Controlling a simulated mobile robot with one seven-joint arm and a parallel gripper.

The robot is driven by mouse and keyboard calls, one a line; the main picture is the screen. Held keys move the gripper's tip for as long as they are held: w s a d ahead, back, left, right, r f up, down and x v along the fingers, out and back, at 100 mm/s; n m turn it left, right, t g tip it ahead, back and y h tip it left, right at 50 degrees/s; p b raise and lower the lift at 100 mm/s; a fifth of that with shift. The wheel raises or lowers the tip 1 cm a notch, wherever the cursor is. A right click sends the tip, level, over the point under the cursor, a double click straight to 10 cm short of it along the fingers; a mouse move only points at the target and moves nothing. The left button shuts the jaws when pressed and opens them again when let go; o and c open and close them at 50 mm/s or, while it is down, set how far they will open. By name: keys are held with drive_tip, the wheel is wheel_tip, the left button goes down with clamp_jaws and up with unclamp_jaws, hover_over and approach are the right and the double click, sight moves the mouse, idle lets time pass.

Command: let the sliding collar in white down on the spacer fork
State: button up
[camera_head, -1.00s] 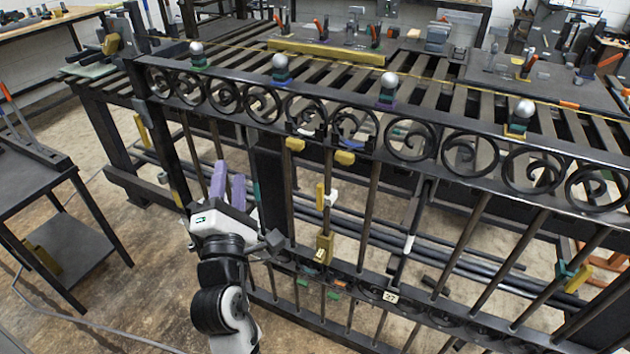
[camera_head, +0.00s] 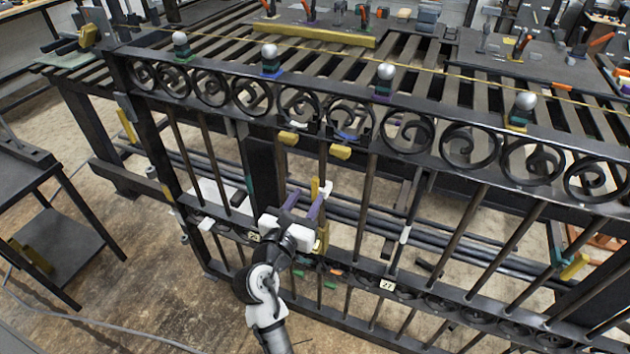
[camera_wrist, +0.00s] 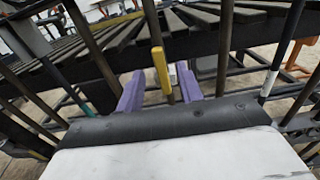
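A white collar piece (camera_head: 327,188) sits on an upright bar of the gate, with a narrow yellow upright strip (camera_head: 315,188) beside it. Both also show in the wrist view, the yellow strip (camera_wrist: 161,72) in front and a bit of white (camera_wrist: 181,68) behind it. A yellow block (camera_head: 323,238), perhaps the spacer fork, is lower on the same bar, partly hidden by my gripper. My gripper (camera_head: 305,200) has purple fingers, open and empty. In the wrist view its fingertips (camera_wrist: 160,88) point at the bar, with the yellow strip between them in the picture; contact cannot be told.
Neighbouring gate bars stand close on both sides; one has a white band (camera_head: 405,235). A lower rail with a number tag (camera_head: 387,285) runs below.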

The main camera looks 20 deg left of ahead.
sight(314, 187)
drive_tip(key=w, duration=0.5)
drive_tip(key=shift+w+d+p, duration=0.1)
drive_tip(key=shift+w+p, duration=0.25)
drive_tip(key=shift+w, duration=0.05)
clamp_jaws()
